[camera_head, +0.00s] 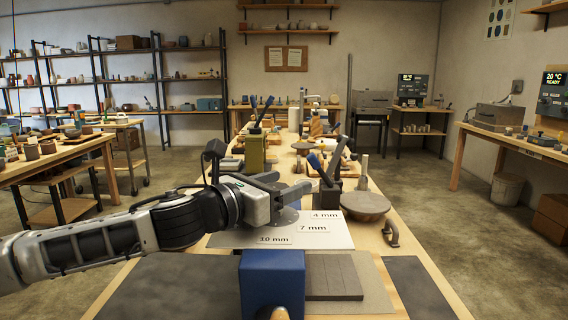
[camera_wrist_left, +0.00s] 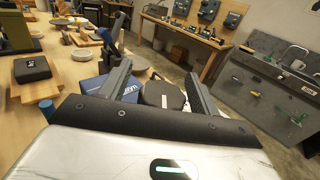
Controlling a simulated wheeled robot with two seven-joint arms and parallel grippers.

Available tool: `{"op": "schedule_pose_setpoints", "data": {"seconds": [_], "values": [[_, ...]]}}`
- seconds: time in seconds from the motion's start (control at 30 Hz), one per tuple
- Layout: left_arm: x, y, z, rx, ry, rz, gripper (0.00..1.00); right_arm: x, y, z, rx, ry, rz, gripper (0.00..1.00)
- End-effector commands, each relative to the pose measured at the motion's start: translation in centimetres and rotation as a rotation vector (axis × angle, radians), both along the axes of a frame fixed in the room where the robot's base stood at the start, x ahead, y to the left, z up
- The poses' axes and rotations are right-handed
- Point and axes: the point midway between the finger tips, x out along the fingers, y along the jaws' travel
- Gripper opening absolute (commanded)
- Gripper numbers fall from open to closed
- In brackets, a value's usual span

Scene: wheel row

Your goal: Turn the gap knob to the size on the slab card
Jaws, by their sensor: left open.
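Small white cards reading 4 mm (camera_head: 325,215), 7 mm (camera_head: 313,227) and 10 mm (camera_head: 273,240) lie on this plate. A grey disc (camera_head: 286,216), perhaps the gap knob, shows just below the fingers and is partly hidden by them. I cannot tell whether they touch it. In the left wrist view the gripper (camera_wrist_left: 158,68) is open, with a dark round thing (camera_wrist_left: 164,95) beyond and between its fingers. I cannot tell which card is the slab card.
A blue block (camera_head: 272,283) stands at the near edge beside a grey grooved slab (camera_head: 334,276). Tools crowd the far bench. The aisle floor (camera_head: 440,215) at right is clear.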

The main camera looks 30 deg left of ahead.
Motion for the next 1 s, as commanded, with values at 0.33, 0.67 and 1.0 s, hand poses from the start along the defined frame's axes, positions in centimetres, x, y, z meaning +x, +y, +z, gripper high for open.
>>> {"op": "schedule_pose_setpoints", "data": {"seconds": [0.33, 0.67, 1.0], "values": [[0.21, -0.4, -0.13, 0.001, 0.002, -0.003, 0.62, -0.06, -0.16, 0.65, -0.001, -0.003, -0.005, 0.47], [0.2, -0.39, -0.1, 0.001, 0.001, -0.003, 0.18, -0.07, -0.14, 0.65, -0.001, -0.001, -0.006, 0.47], [0.2, -0.4, 0.23, -0.003, 0.001, 0.058, 0.18, -0.17, -0.14, 1.39, -0.001, 0.006, -0.006, 0.47]]}}
